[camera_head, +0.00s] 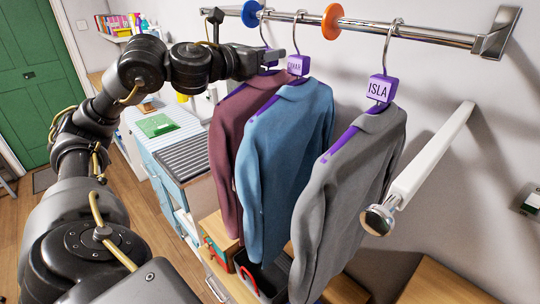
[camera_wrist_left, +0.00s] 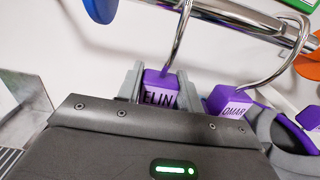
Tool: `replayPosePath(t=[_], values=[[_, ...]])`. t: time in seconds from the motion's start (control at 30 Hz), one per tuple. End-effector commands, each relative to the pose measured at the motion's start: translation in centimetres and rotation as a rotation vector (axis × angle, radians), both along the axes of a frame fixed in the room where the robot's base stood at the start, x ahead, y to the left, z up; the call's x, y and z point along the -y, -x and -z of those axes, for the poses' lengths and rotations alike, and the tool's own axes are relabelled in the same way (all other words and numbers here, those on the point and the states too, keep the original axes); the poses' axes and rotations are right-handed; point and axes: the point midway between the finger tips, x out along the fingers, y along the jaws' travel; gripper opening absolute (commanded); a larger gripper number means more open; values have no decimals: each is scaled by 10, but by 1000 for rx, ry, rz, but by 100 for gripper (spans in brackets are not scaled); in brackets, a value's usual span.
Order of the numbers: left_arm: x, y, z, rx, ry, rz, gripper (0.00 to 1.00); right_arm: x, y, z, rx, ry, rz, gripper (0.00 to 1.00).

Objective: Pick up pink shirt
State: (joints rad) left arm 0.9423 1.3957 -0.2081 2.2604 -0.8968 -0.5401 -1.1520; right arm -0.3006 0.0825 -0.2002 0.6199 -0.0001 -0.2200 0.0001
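The dusky pink, maroon-looking shirt (camera_head: 228,135) hangs leftmost on the rail, partly hidden behind a blue shirt (camera_head: 290,130). My left gripper (camera_head: 277,56) is at the top of its hanger, below the rail. In the left wrist view, the gripper's grey fingers (camera_wrist_left: 160,88) flank a purple hanger tag (camera_wrist_left: 160,92) reading ELIN, one close against each side, and look shut on it. The hook rises from the tag toward the rail. The shirt's own cloth is hidden by the gripper body there. My right gripper is not in view.
A grey shirt (camera_head: 350,190) tagged ISLA hangs further right. Blue (camera_head: 251,13) and orange (camera_head: 331,21) discs sit on the metal rail (camera_head: 410,30). A white bar (camera_head: 432,155) juts out at right. Boxes stand beneath the shirts; a green door (camera_head: 38,80) is at far left.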

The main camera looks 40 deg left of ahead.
Motion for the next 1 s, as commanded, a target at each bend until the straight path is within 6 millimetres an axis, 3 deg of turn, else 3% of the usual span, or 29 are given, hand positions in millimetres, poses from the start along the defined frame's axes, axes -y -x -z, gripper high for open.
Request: replayPosePath(t=[0.03, 0.27, 0.67, 1.0], values=[[0, 0, 0, 0, 0, 0, 29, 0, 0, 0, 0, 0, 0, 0], [0, 0, 0, 0, 0, 0, 0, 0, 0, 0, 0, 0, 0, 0], [0, 1, -4, 2, 0, -1, 0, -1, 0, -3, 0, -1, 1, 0], [-3, 3, -25, 2, -1, -6, 0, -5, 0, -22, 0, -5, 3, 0]])
